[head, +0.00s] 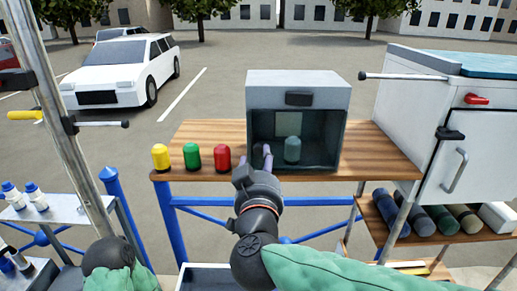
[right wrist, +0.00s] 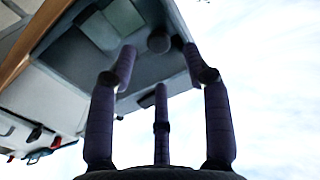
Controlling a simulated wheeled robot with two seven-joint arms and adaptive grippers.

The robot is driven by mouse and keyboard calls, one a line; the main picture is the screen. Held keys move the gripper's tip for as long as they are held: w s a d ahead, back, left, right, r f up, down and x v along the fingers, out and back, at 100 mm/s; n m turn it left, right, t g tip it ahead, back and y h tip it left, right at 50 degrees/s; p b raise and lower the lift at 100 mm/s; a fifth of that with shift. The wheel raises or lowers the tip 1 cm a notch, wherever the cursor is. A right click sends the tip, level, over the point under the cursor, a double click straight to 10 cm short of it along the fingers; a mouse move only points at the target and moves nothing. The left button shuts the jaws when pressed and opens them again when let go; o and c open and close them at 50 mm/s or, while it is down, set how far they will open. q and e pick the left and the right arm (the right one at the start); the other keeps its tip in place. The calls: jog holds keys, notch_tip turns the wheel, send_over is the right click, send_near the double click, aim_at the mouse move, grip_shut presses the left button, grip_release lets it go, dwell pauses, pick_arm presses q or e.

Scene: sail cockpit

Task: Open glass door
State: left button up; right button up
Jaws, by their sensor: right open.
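A grey box (head: 325,92) stands on a wooden tabletop, with a dark handle-like piece on its upper front. Its front shows a dark interior with a pale panel and a teal cylinder (head: 292,150). Whether the glass door is shut across it I cannot tell. My right gripper (head: 262,155) is at the lower left of the box's front, fingers pointing at it. In the right wrist view its fingers (right wrist: 160,75) are spread with nothing between them, and the box (right wrist: 100,60) lies beyond; contact is unclear. My left gripper is not seen.
Yellow (head: 161,157), green (head: 193,156) and red (head: 222,157) capped items stand left of the box on the wooden tabletop (head: 390,150). A white cabinet (head: 440,120) with a handle stands at the right. Rolled items lie on a lower shelf. A metal pole (head: 60,120) rises at the left.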

aim_at(259, 149)
jog(key=shift+w+p, duration=0.3)
jog(key=shift+w, duration=2.35)
jog(key=shift+r, duration=0.1)
grip_shut()
